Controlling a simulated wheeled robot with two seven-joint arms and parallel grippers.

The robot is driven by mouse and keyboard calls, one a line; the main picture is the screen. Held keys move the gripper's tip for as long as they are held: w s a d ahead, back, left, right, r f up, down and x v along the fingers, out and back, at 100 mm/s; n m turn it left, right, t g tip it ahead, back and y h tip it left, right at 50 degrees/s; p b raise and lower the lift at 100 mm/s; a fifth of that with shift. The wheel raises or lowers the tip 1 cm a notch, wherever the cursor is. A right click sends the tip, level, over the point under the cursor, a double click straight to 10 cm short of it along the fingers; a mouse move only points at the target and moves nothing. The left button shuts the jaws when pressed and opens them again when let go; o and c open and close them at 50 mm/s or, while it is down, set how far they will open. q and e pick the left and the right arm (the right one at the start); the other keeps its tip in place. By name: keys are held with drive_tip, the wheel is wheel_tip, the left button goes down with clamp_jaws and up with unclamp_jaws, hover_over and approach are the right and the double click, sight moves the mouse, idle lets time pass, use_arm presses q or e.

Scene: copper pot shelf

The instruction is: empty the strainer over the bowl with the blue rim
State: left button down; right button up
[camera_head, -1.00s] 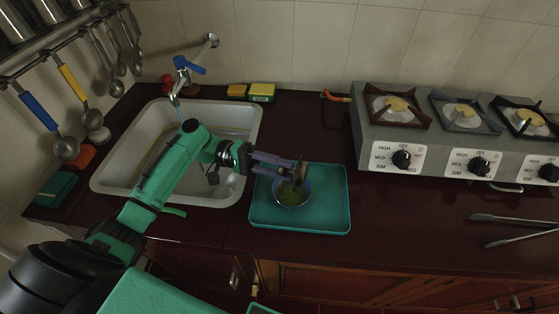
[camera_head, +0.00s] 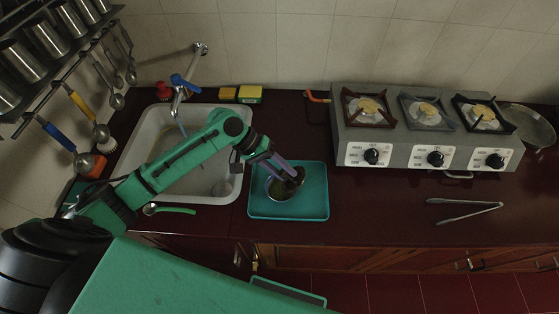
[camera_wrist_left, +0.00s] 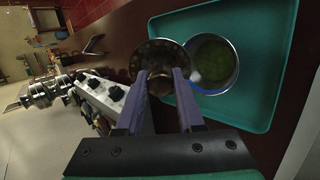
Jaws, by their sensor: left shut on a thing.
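My left gripper (camera_head: 284,169) is shut on a small dark strainer (camera_head: 296,178), just above the bowl with the blue rim (camera_head: 274,197). In the left wrist view the strainer (camera_wrist_left: 157,52) is a round, perforated dark metal piece between the purple fingers (camera_wrist_left: 165,82). It overlaps the edge of the bowl (camera_wrist_left: 231,78) in that view. The bowl holds something green (camera_wrist_left: 211,60) and stands on a teal tray (camera_head: 318,205). The strainer's inside is too dark to tell what it holds. My right gripper is not in view.
The sink (camera_head: 232,115) with its tap (camera_head: 184,82) is left of the tray. A stove (camera_head: 425,135) stands at the back right, a pan (camera_head: 530,126) beyond it. Tongs (camera_head: 466,213) lie on the counter. Ladles (camera_head: 83,160) hang at the left.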

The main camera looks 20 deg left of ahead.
use_arm(q)
drive_tip(key=shift+d+r+y+p, duration=0.55)
drive_tip(key=shift+y+p, duration=0.25)
drive_tip(key=shift+p, duration=0.4)
drive_tip(key=d+y, duration=0.1)
drive_tip(key=y, duration=0.1)
drive_tip(key=d+r+y, duration=0.1)
drive_tip(key=d+y, duration=0.1)
drive_tip(key=d+r+y, duration=0.1)
drive_tip(key=d+y, duration=0.1)
drive_tip(key=shift+w+r+b, duration=0.1)
drive_tip(key=shift+r+b, duration=0.05)
drive_tip(key=shift+b, duration=0.25)
drive_tip(key=shift+d+r+y, duration=0.3)
drive_tip(key=shift+d+y, duration=0.1)
drive_tip(key=shift+y, duration=0.2)
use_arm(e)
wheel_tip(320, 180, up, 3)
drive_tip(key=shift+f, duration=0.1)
use_arm(q)
wheel_tip(320, 180, up, 6)
